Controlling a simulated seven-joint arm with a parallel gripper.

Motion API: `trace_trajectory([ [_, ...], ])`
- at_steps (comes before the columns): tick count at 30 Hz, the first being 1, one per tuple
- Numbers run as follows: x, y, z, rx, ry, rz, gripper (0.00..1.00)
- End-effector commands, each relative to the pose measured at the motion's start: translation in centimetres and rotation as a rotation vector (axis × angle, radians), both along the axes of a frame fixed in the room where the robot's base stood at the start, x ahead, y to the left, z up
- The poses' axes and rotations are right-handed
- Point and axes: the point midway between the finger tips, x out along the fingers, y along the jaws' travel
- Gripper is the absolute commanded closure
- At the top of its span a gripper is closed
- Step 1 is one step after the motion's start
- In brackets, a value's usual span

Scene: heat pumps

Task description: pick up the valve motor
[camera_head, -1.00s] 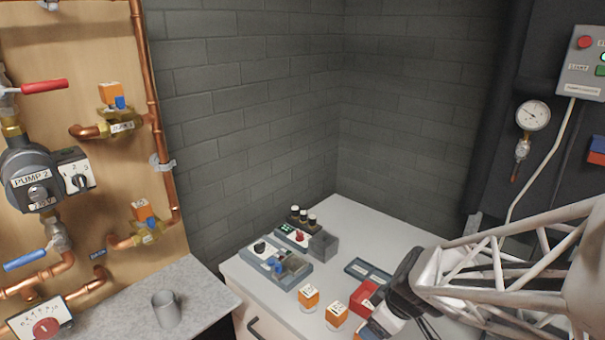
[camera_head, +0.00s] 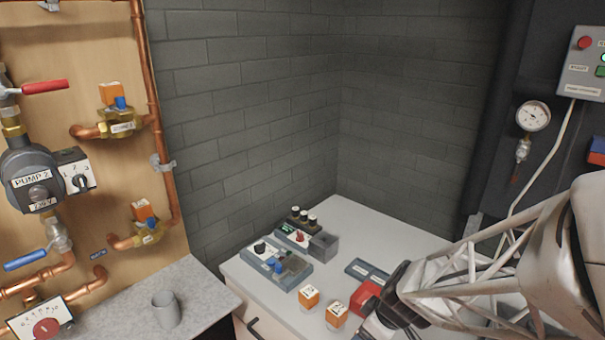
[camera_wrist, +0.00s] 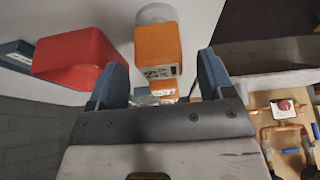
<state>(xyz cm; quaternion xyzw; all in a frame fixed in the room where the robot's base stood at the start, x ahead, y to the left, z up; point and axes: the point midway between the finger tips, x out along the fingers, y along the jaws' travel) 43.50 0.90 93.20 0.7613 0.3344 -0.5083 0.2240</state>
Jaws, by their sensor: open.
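Two orange valve motors with white round bases stand on the white worktop in the head view, one at the left (camera_head: 309,297) and one to its right (camera_head: 336,314). My gripper (camera_head: 366,331) is at the bottom edge, just right of the right one, partly cut off. In the wrist view, an orange motor (camera_wrist: 158,50) with a white base (camera_wrist: 156,13) lies ahead, between the lines of my two open blue fingers (camera_wrist: 162,80). More orange shows behind it, close to the gripper body. I cannot tell whether the fingers touch anything.
A red box (camera_wrist: 75,58) stands beside the left finger; it also shows in the head view (camera_head: 367,297). A grey tray (camera_head: 366,270) lies behind it. A grey mug (camera_head: 165,309) stands on the left counter.

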Motion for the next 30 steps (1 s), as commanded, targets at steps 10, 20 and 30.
trace_trajectory([
  [10, 0.7, 1.0, -3.2, 0.001, 0.002, 0.0, 0.26],
  [20, 0.8, 1.0, -3.4, 0.001, 0.001, -0.001, 0.26],
  [30, 0.8, 1.0, -3.4, 0.001, 0.001, -0.001, 0.36],
])
